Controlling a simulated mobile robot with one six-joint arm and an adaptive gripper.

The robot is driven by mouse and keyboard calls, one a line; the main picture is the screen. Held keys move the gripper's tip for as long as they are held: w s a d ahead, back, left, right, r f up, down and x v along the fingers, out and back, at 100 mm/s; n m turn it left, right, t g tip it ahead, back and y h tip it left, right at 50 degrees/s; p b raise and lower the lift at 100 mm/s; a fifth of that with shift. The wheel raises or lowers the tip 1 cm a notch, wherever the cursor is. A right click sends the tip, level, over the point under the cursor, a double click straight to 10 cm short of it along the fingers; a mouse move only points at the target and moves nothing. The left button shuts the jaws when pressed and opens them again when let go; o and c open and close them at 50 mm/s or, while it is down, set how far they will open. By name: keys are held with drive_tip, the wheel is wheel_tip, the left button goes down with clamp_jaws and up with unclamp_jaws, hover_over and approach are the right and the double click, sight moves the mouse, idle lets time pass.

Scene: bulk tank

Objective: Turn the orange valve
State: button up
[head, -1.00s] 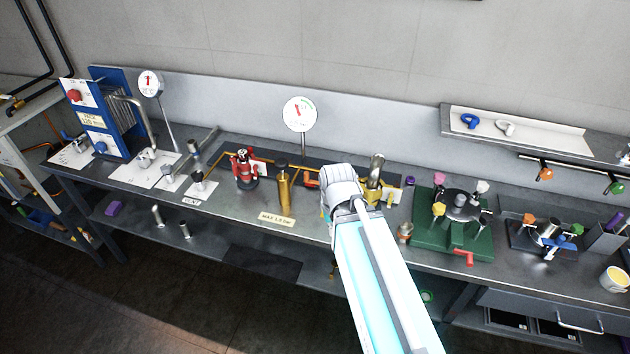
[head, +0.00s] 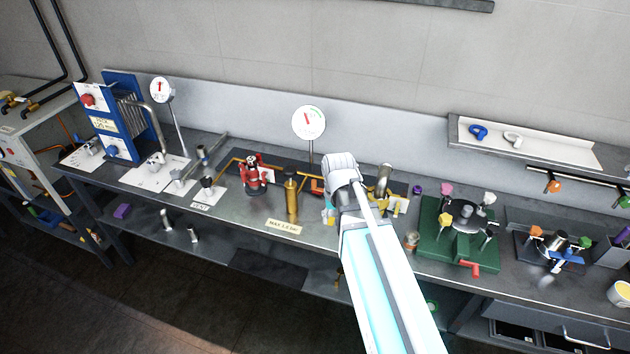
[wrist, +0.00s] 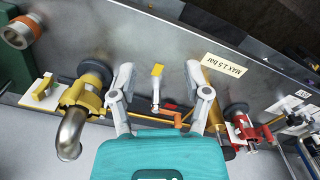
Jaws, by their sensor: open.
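My gripper (head: 343,190) is over the bench, between a brass cylinder (head: 291,200) and a yellow fitting with a bent steel pipe (head: 384,178). In the wrist view my gripper (wrist: 160,85) is open, its two fingers spread apart with nothing held. A small orange part (head: 317,186) on the pipe line shows just left of my gripper; the rest of it is hidden by the gripper. In the wrist view a metal stem with a yellow-orange tip (wrist: 157,70) shows between the fingers, apparently untouched. I cannot tell whether these belong to one valve.
A red valve (head: 253,176) stands left of the brass cylinder. A round gauge (head: 308,122) rises behind. A label (head: 285,226) marked with a pressure limit lies at the front. A green fixture (head: 440,245) stands to the right.

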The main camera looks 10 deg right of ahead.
sight(314, 181)
drive_tip(key=w+a+r+m+p, duration=0.1)
drive_tip(key=w+r+p, duration=0.1)
drive_tip(key=w, duration=1)
drive_tip(key=w+a+r+m+p, duration=0.1)
drive_tip(key=w+r+p, duration=0.1)
drive_tip(key=w, duration=1.1)
drive_tip(key=shift+w+r+m+p, duration=0.3)
drive_tip(key=shift+r+m, duration=0.1)
drive_tip(key=shift+r, duration=0.15)
drive_tip(key=shift+f, duration=0.25)
wheel_tip(314, 181, down, 13)
drive_tip(key=b, duration=1.3)
drive_tip(key=shift+f+b, duration=0.15)
drive_tip(key=shift+b, duration=0.25)
clamp_jaws()
